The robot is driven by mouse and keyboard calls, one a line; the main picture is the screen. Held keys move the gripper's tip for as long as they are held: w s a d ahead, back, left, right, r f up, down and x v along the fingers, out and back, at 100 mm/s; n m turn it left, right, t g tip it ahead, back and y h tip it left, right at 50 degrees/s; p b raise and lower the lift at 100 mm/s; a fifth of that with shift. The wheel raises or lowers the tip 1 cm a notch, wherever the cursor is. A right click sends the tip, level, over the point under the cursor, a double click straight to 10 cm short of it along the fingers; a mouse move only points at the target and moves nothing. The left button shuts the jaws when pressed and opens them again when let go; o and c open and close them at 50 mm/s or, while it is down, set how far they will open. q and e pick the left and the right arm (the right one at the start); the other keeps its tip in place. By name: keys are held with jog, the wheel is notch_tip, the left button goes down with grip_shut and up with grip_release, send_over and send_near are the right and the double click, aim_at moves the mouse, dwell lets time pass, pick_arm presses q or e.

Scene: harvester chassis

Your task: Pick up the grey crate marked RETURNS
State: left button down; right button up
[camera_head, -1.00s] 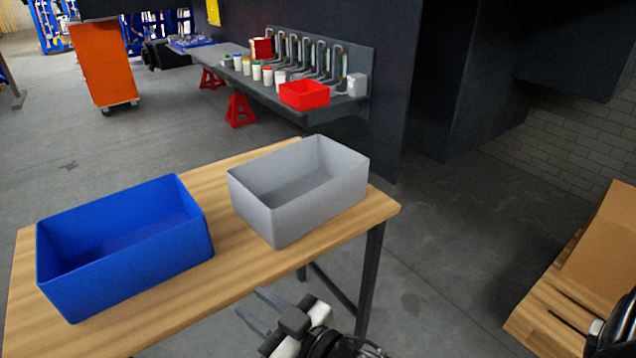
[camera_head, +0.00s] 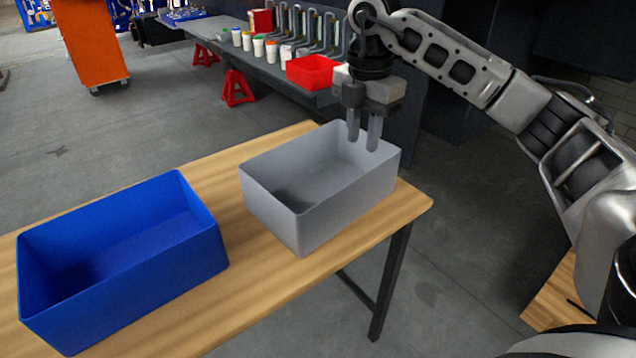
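The grey crate (camera_head: 287,217) stands upright and open-topped on the wooden table, towards its right end. It looks empty, and no RETURNS marking is readable on the sides I see. My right gripper (camera_head: 363,145) points down over the crate's far right part, its fingertips overlapping the inside of the far wall in the picture. Its two fingers are a little apart with nothing between them. I cannot tell whether they touch the crate. My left gripper is out of view.
A blue crate (camera_head: 150,283) stands left of the grey crate on the wooden table (camera_head: 238,290), with a bare strip between them. Behind is a bench with a red bin (camera_head: 312,72) and several small tubs. An orange cabinet (camera_head: 92,42) stands far left.

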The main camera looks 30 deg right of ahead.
jog(key=shift+w+f, duration=0.15)
jog(key=shift+f, duration=7.5)
grip_shut()
jog(key=shift+r, duration=0.1)
